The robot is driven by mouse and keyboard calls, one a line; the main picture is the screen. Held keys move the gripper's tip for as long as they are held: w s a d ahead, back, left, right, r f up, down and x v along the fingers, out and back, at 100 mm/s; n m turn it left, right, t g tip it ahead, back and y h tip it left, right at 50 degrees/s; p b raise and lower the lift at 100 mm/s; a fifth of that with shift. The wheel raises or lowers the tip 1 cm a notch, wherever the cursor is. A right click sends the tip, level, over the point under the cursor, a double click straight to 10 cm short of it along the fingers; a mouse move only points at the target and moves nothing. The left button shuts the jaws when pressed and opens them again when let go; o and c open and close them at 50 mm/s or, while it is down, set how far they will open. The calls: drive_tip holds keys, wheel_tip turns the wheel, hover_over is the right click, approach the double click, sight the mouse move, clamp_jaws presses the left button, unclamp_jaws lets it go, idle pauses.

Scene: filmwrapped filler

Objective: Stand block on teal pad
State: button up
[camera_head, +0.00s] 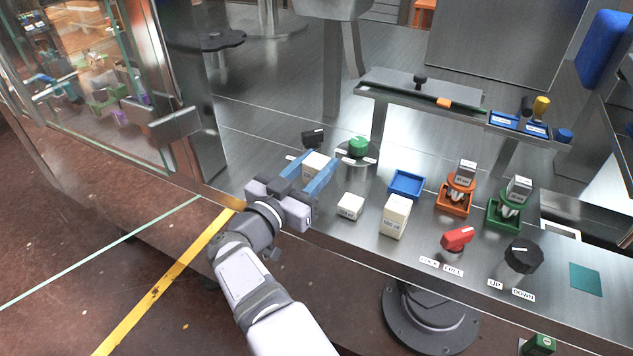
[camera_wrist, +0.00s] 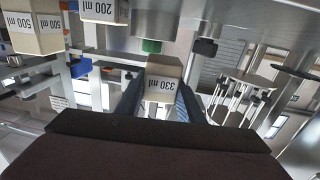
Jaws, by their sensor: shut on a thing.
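My gripper (camera_head: 317,163) is at the left part of the steel counter, its two blue fingers on either side of a white block (camera_head: 314,166). In the wrist view the block (camera_wrist: 163,82) is upside down in the picture, labelled "330 ml", and sits between the fingers (camera_wrist: 161,92). My gripper is shut on it. I cannot tell whether its base touches the counter. The teal pad (camera_head: 586,279) lies flat and empty at the counter's far right end, well away from my gripper.
A short 200 ml block (camera_head: 350,206) and a tall 500 ml block (camera_head: 396,217) stand right of my gripper. A blue tray (camera_head: 406,184), orange holder (camera_head: 455,198), green holder (camera_head: 505,212), red knob (camera_head: 457,238) and black knob (camera_head: 523,256) lie toward the pad. A green button (camera_head: 358,147) is behind.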

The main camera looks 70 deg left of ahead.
sight(318, 160)
drive_tip(key=shift+r, duration=2.05)
drive_tip(key=shift+w, duration=0.1)
